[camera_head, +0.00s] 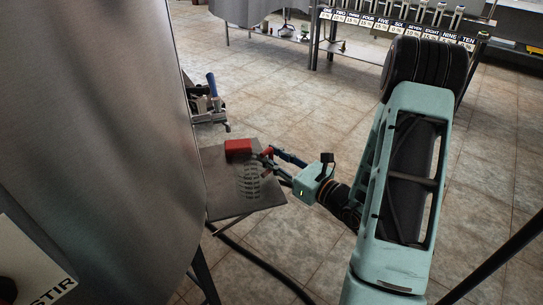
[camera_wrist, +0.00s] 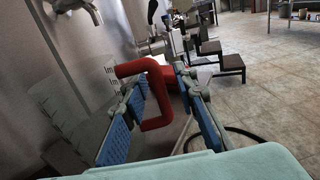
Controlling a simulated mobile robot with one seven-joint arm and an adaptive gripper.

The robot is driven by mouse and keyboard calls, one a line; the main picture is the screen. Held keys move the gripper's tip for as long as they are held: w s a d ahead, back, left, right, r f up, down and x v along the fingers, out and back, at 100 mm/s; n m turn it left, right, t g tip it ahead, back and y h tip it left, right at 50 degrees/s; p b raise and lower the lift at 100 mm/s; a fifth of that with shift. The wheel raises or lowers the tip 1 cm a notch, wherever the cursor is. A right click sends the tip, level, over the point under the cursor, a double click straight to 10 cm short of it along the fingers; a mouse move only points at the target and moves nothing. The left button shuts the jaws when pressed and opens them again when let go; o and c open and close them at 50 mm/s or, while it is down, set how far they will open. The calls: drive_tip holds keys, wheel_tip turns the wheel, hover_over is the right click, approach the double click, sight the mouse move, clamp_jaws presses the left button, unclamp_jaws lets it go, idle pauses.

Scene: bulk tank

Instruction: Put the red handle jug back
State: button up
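A clear jug (camera_head: 249,182) with dark measuring marks stands on a grey plate (camera_head: 222,204) beside the steel tank in the head view. In the wrist view the see-through jug (camera_wrist: 75,105) is on the left, and its red handle (camera_wrist: 157,100) lies between my two blue-padded fingers. My gripper (camera_wrist: 160,82) is open around the handle, with a gap visible beside it. In the head view my gripper (camera_head: 268,162) reaches over the plate's right edge. Contact with the handle cannot be told.
A red block (camera_head: 238,147) is at the plate's far edge, close to my fingers. A steel tank (camera_head: 95,110) fills the left. A hose (camera_head: 255,262) lies below. Open tiled floor (camera_head: 290,105) lies behind.

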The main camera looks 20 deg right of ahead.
drive_tip(key=shift+r, duration=0.2)
drive_tip(key=p+v, duration=0.1)
drive_tip(key=v, duration=1.1)
drive_tip(key=shift+p, duration=0.35)
drive_tip(key=shift+f, duration=0.15)
